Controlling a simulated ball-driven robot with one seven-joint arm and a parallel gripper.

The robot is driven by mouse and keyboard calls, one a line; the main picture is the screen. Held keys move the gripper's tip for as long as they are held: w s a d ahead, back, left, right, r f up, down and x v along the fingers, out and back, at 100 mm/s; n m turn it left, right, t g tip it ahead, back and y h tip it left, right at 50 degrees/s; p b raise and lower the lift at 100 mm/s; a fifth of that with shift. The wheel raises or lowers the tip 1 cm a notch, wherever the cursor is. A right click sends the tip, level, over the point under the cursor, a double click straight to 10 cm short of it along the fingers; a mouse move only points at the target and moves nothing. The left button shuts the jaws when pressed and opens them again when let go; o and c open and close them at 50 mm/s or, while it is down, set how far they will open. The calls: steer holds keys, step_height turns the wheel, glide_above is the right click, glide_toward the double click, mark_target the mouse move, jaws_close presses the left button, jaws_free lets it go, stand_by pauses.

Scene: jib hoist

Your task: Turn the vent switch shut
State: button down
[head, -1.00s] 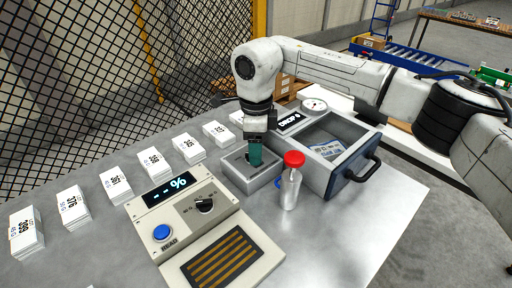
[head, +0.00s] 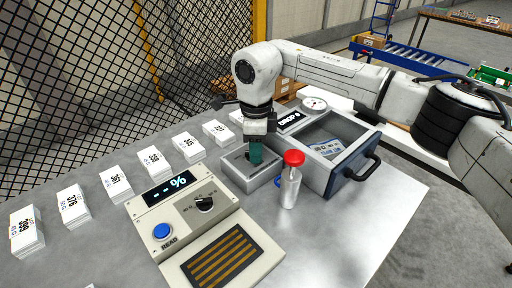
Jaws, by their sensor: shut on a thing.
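My gripper (head: 256,152) points straight down over a small grey box (head: 236,177) in the middle of the table. It is shut on what appears to be the vent switch on top of this box. A teal piece shows at the fingertips, and I cannot tell whether it is a finger or the handle. A small dark part shows on the box top just left of it. My fingers hide most of the switch, so its angle cannot be read.
A console (head: 205,225) with a black knob and blue button is in front. White card stacks (head: 72,207) line the left.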

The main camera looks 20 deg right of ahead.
steer(key=shift+m, duration=0.3)
steer(key=m, duration=0.1)
steer(key=m+p, duration=0.1)
steer(key=m, duration=0.1)
steer(key=shift+s+a+r+m, duration=0.1)
steer(key=shift+s+m, duration=0.05)
steer(key=shift+m, duration=0.15)
steer(key=m+p, duration=0.1)
steer(key=m, duration=0.3)
steer(key=shift+s+a+p, duration=0.1)
steer(key=shift+a+p, duration=0.05)
steer(key=shift+p, duration=0.15)
steer(key=m, duration=0.2)
steer(key=m+p, duration=0.1)
steer(key=m, duration=0.2)
steer(key=shift+a+m, duration=0.25)
steer(key=shift+m, duration=0.15)
steer(key=shift+a+m+p, duration=0.2)
steer(key=shift+m+p, duration=0.55)
steer(key=shift+m, duration=1.15)
steer(key=c, duration=0.9)
jaws_free()
steer(key=shift+o, duration=0.2)
